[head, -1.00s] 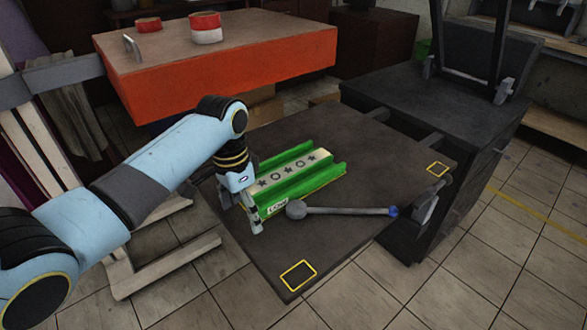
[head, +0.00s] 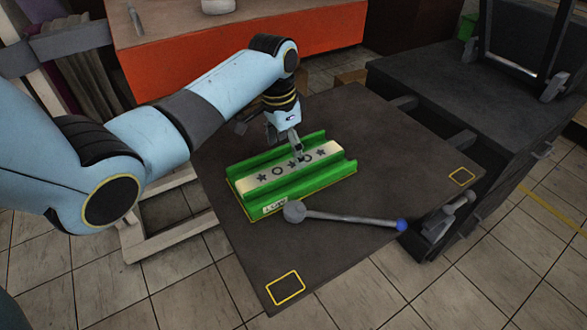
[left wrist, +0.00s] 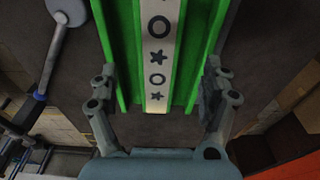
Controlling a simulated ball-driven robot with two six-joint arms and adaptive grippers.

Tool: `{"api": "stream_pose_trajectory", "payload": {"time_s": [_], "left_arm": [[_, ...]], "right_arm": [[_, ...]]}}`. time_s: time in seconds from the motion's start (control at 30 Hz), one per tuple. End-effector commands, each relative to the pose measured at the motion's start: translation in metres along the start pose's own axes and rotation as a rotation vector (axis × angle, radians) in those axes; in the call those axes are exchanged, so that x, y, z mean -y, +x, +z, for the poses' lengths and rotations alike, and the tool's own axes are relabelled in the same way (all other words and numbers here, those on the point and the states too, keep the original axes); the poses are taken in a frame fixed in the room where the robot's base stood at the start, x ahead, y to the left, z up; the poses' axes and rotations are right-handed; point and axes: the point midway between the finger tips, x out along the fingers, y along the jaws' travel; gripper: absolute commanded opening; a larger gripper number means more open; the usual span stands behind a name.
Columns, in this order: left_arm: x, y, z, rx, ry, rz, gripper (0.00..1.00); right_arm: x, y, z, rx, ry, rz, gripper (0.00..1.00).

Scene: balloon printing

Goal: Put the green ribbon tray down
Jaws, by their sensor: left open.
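The green ribbon tray (head: 292,181) lies flat on the dark table (head: 240,272), with a white strip (head: 277,174) of black stars and rings along its middle and a label on its near end. My left gripper (head: 297,155) is over the far side of the tray. In the left wrist view the green tray (left wrist: 130,50) runs between the two spread fingers of my left gripper (left wrist: 158,95), with a gap on each side. The gripper is open. My right gripper is not in view.
A grey mallet-like tool (head: 345,217) with a blue end lies just in front of the tray. Yellow rectangles (head: 285,288) mark the table corners. An orange-sided bench (head: 250,60) stands behind, and a dark machine (head: 450,100) at the right.

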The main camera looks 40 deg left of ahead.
Motion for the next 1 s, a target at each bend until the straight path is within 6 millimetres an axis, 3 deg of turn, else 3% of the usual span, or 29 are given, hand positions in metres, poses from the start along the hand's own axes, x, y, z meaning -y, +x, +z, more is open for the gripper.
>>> {"api": "stream_pose_trajectory", "payload": {"time_s": [0.13, 0.33, 0.63, 1.0], "left_arm": [[-0.002, 0.015, -0.002, 0.001, -0.001, 0.003, 0.81], [-0.003, 0.046, -0.003, 0.001, 0.000, 0.001, 0.81], [-0.003, 0.053, -0.003, 0.000, 0.000, 0.000, 0.81], [-0.002, 0.053, -0.003, 0.000, 0.000, 0.000, 0.34]], "right_arm": [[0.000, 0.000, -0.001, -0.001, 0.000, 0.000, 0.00], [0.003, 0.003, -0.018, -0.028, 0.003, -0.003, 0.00], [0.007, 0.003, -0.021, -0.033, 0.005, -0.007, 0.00], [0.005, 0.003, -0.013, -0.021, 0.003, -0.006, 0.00]]}}
